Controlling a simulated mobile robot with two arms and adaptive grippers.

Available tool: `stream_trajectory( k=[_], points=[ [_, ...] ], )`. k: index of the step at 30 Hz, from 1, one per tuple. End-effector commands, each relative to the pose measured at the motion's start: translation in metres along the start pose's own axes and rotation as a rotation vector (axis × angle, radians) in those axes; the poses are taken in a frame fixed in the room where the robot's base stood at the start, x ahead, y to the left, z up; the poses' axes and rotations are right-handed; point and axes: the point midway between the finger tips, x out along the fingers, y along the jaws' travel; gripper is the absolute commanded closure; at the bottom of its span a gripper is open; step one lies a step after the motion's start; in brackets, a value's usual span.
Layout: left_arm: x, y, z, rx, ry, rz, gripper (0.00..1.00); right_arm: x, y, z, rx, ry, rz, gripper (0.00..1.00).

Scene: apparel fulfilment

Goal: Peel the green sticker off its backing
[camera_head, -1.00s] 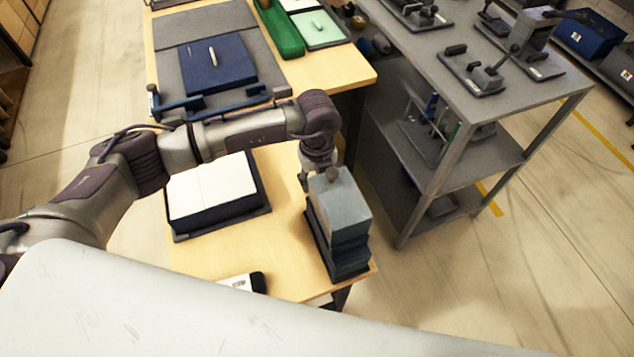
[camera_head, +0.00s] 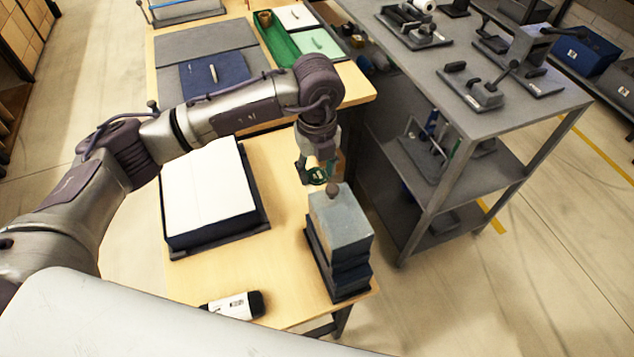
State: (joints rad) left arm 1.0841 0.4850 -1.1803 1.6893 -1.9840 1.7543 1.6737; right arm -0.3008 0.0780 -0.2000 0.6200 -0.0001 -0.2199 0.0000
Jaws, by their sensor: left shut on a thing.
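My left gripper (camera_head: 317,177) is shut on a small dark green piece with a pale mark, which looks like the green sticker (camera_head: 318,174). It holds the piece just above and behind the grey block (camera_head: 340,215) with a round knob, at the right of the wooden table. The fingers partly cover the piece, and I cannot tell whether any backing is still on it. My right gripper is not in view.
A white sheet stack (camera_head: 205,185) lies on a dark base left of the gripper. A black-and-white device (camera_head: 236,305) lies at the front edge. A green tray (camera_head: 277,42) and blue folder (camera_head: 214,75) are further back. A grey shelf unit (camera_head: 470,105) stands right.

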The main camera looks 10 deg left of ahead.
Motion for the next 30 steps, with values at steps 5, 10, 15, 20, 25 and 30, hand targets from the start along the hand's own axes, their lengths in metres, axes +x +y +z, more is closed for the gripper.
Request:
stream_trajectory(
  k=[5,10,15,20,25,30],
  points=[
    [-0.018,0.000,-0.005,0.002,0.000,0.000,0.61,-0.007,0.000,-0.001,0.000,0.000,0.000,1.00],
    [-0.030,0.000,-0.012,0.002,0.000,0.000,0.61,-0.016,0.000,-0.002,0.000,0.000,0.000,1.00],
    [-0.042,0.000,-0.019,0.001,0.000,0.000,0.61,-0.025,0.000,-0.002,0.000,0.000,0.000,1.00],
    [-0.053,0.000,-0.026,0.002,0.000,0.000,0.61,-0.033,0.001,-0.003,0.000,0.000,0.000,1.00],
    [-0.058,0.000,-0.030,0.001,0.000,0.000,0.61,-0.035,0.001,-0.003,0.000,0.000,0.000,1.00],
    [-0.057,0.000,-0.030,0.001,0.000,0.000,0.61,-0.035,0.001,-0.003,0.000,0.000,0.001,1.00]
  ],
)
